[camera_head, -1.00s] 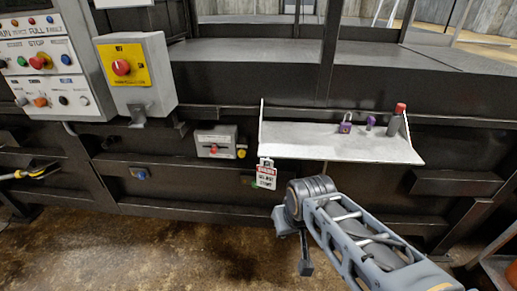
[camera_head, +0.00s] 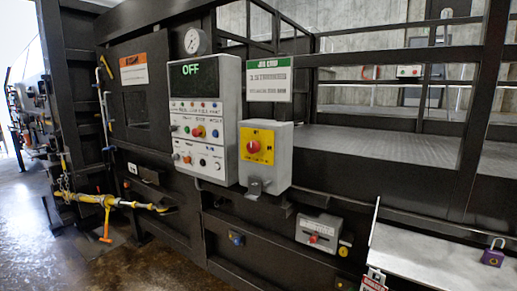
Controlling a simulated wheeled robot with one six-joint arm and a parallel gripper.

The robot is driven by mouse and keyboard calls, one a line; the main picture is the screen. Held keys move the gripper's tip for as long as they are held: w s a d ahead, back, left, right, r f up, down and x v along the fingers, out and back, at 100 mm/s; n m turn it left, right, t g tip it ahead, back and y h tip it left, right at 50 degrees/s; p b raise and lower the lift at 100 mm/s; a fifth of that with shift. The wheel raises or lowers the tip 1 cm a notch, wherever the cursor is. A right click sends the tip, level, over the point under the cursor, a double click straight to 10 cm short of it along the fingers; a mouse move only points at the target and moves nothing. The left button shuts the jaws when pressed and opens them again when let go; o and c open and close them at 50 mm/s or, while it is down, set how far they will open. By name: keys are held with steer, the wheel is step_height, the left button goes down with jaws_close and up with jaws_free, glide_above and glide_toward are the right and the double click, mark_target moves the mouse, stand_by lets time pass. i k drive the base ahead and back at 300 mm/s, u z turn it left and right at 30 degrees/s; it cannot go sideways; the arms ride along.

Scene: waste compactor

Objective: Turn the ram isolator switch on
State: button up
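A grey box (camera_head: 265,172) on the machine's front carries a red rotary knob (camera_head: 254,147) on a yellow plate. A smaller grey box (camera_head: 310,240) lower right has a red handle (camera_head: 314,238) and a yellow round tag beside it. I cannot read a label on either, so which one is the ram isolator is unclear. The control panel (camera_head: 203,148) left of the larger box has a display (camera_head: 192,70) reading OFF. My gripper is out of view.
A white shelf (camera_head: 430,262) with a purple padlock (camera_head: 493,254) sticks out at lower right, a red-and-white tag (camera_head: 374,280) at its edge. A yellow bar with an orange handle (camera_head: 105,224) projects at left. Brown floor (camera_head: 150,268) is open at lower left.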

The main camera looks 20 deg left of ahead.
mark_target(253, 146)
steer(key=u, duration=0.4)
steer(key=k, duration=0.5)
steer(key=u, duration=0.95)
steer(key=i, duration=1.3)
steer(key=z, duration=0.75)
